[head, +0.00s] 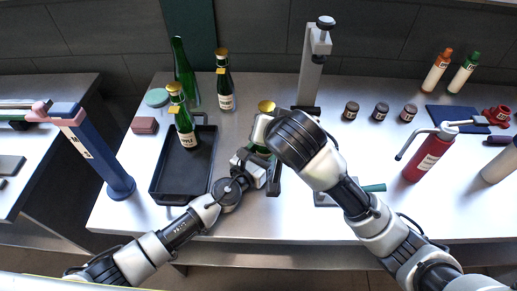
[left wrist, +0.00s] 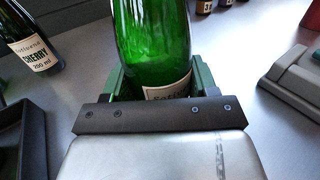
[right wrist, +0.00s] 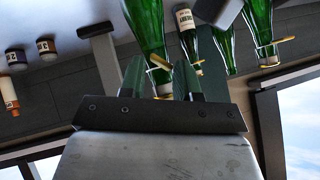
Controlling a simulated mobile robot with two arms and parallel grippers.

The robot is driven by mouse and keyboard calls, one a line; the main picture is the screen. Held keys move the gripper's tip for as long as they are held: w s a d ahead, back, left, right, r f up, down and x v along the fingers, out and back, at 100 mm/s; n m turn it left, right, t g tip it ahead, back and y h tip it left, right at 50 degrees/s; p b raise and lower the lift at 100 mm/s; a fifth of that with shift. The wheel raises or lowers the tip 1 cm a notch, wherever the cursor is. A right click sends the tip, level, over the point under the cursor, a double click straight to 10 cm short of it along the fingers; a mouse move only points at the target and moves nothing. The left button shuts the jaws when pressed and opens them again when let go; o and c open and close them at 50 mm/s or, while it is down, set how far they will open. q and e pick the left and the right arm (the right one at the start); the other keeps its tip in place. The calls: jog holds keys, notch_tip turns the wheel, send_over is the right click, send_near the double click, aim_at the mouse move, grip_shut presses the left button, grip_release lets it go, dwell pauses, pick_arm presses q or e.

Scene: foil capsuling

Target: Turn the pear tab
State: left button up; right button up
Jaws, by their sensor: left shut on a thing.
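In the head view a gold-capped bottle (head: 267,106) stands mostly hidden behind my two arms. My left gripper (head: 256,166) is shut on this green bottle (left wrist: 152,40) low on its body; the left wrist view shows its label partly covered, the flavour unreadable. My right gripper (head: 257,135) is near the bottle's top. In the right wrist view the right gripper (right wrist: 161,62) has its fingers apart on either side of the bottle's neck (right wrist: 154,52), where a gold tab (right wrist: 160,64) shows. I see no finger clearly pressing the tab.
A black tray (head: 165,200) holds an apple bottle (head: 186,130). A cherry bottle (head: 225,94) and a bare green bottle (head: 183,75) stand behind. A grey post device (head: 311,70) stands at the back, small jars (head: 381,111) beside it. A red extinguisher-like bottle (head: 430,157) is right.

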jog(key=s+d+r+m+t+y, duration=0.1)
jog(key=s+d+r+m+y, duration=0.25)
jog(key=s+d+y, duration=0.4)
jog(key=s+a+r+n+t+y, duration=0.3)
jog(key=s+a+r+t+y, duration=0.2)
jog(key=a+y, duration=0.3)
jog(key=shift+s+a+r+y, duration=0.35)
jog(key=shift+s+a+r, duration=0.3)
jog(key=shift+r, duration=0.2)
jog(key=shift+n, duration=0.25)
